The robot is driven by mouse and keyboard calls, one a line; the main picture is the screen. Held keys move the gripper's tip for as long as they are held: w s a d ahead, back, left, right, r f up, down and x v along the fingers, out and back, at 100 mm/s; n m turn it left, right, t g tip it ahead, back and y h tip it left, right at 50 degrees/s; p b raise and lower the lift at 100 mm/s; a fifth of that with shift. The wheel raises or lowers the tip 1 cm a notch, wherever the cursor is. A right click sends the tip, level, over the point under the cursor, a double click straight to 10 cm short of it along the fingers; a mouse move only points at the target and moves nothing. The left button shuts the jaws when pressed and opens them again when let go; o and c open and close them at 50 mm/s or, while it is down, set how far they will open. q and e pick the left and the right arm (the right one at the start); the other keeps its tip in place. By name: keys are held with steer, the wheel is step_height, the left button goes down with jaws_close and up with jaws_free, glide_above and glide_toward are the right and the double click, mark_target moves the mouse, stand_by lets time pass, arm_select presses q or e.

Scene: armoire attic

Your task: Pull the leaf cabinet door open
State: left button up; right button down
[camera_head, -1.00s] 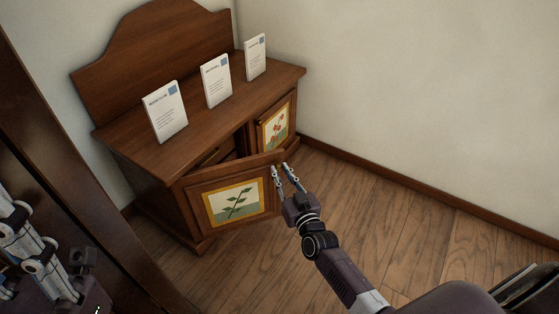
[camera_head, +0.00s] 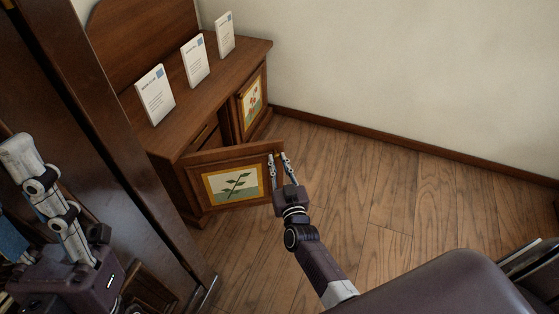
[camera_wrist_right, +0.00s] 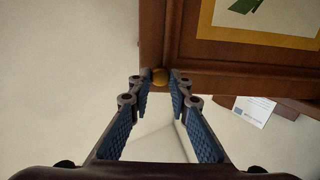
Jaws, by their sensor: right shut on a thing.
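The leaf cabinet door (camera_head: 232,184) is the wooden left door with a green leaf picture on its panel. It stands swung outward from the cabinet (camera_head: 205,100), with a dark gap behind it. My right gripper (camera_head: 279,157) is at the door's free edge. In the right wrist view my right gripper (camera_wrist_right: 160,82) has its fingertips on either side of a small round brass knob (camera_wrist_right: 160,76), shut on it. The door's frame (camera_wrist_right: 230,58) shows above and to the right there. My left gripper (camera_head: 28,160) is at the far left; its fingertips are not clear.
A flower-picture door (camera_head: 251,103) is to the right on the same cabinet. Several white cards (camera_head: 156,94) stand on the cabinet top. A dark wooden armoire (camera_head: 130,150) rises close on the left. Wooden floor (camera_head: 370,170) is clear to the right.

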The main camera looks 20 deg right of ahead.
steer(key=shift+r, duration=0.1)
steer(key=c, duration=1.8)
jaws_free()
steer(key=shift+o, duration=0.2)
steer(key=s+a, duration=0.1)
steer(key=s, duration=1.1)
steer(key=shift+a, duration=0.35)
